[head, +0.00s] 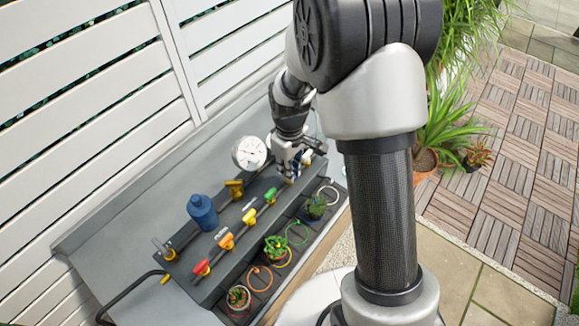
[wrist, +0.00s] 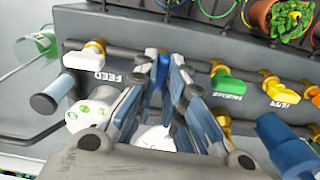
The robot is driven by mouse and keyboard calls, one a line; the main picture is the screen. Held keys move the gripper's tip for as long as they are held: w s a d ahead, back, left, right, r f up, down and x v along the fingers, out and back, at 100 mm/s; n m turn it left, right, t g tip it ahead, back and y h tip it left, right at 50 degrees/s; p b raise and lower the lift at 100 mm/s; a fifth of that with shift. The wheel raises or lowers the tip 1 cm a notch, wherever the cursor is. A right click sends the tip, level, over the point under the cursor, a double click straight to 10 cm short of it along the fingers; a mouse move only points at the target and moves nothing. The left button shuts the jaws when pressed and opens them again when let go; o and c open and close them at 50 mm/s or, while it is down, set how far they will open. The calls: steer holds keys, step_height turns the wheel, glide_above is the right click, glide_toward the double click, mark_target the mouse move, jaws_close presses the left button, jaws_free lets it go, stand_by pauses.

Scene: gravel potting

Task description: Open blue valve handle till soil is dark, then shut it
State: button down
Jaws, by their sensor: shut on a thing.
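The blue valve handle (wrist: 162,70) shows as a narrow strip between my fingertips in the wrist view, on the pipe between the white and the green handle. My gripper (wrist: 163,75) is shut on it, and the fingers cover most of it. In the head view my gripper (head: 291,172) is at the far right part of the valve row and largely hides the blue handle. A leafy plant in a dark pot (head: 315,207) stands in front of it. Its leaves cover the soil, so I cannot tell how dark that is.
Red (head: 202,267), orange (head: 226,241), yellow (head: 249,216) and green (head: 270,195) handles line the pipe. Potted plants (head: 238,297) and coloured hoses lie in front. A white handle (wrist: 95,60) is close to my gripper.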

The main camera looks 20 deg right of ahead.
steer(key=shift+n, duration=0.4)
steer(key=c, duration=1.7)
jaws_free()
steer(key=shift+o, duration=0.2)
steer(key=shift+r, duration=0.1)
step_height(320, 180, up, 12)
